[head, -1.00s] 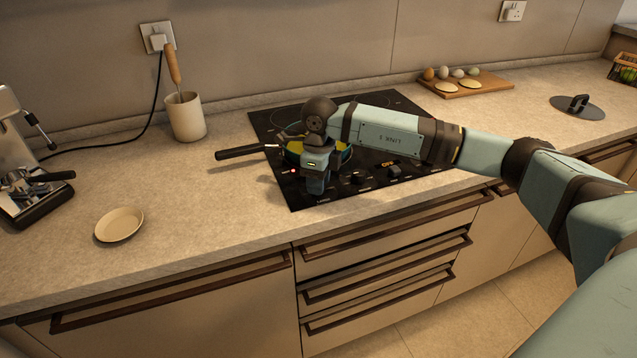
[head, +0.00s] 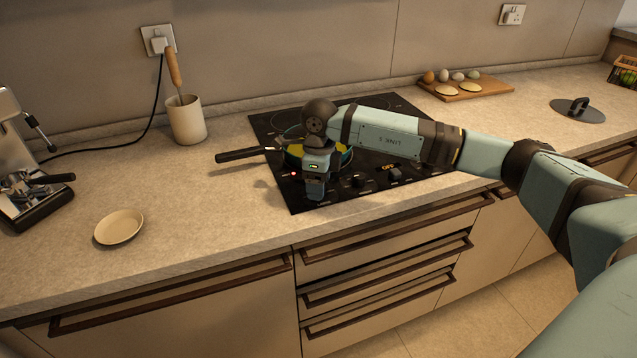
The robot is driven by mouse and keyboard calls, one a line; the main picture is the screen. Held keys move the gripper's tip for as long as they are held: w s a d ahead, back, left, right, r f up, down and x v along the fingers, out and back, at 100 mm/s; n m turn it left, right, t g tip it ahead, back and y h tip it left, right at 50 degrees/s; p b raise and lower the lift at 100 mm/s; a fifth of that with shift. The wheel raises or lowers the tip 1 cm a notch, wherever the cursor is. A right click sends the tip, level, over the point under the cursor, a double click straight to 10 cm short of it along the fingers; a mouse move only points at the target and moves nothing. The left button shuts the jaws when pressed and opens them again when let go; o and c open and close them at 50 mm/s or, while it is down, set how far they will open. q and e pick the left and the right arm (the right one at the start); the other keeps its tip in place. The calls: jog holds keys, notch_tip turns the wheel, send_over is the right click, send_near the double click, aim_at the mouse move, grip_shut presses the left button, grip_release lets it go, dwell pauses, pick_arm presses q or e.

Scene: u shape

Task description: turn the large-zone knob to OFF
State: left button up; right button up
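My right gripper (head: 316,188) points down over the front left part of the black cooktop (head: 278,195). Its fingers line up with the view, so the gap between them is hidden, and so is any knob at the fingertips. I cannot tell whether they touch one. Other dark knobs (head: 360,181) stand to the right along the front edge; their labels are too small to read. A small red light (head: 293,174) glows left of the gripper. A pan (head: 245,155) with yellow contents sits behind the gripper, partly hidden by it. My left gripper is not in view.
A utensil crock (head: 186,120) and a small plate (head: 119,227) are left of the cooktop. A coffee machine (head: 30,185) stands at far left. A board with eggs (head: 490,87) and a lid (head: 577,109) are at right. Counter left of the cooktop is mostly clear.

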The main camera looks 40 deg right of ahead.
notch_tip(320, 180, up, 14)
jog(key=shift+w+d+f+p, duration=0.15)
jog(key=shift+w+d+p, duration=0.1)
jog(key=shift+p, duration=0.1)
dwell(0.7)
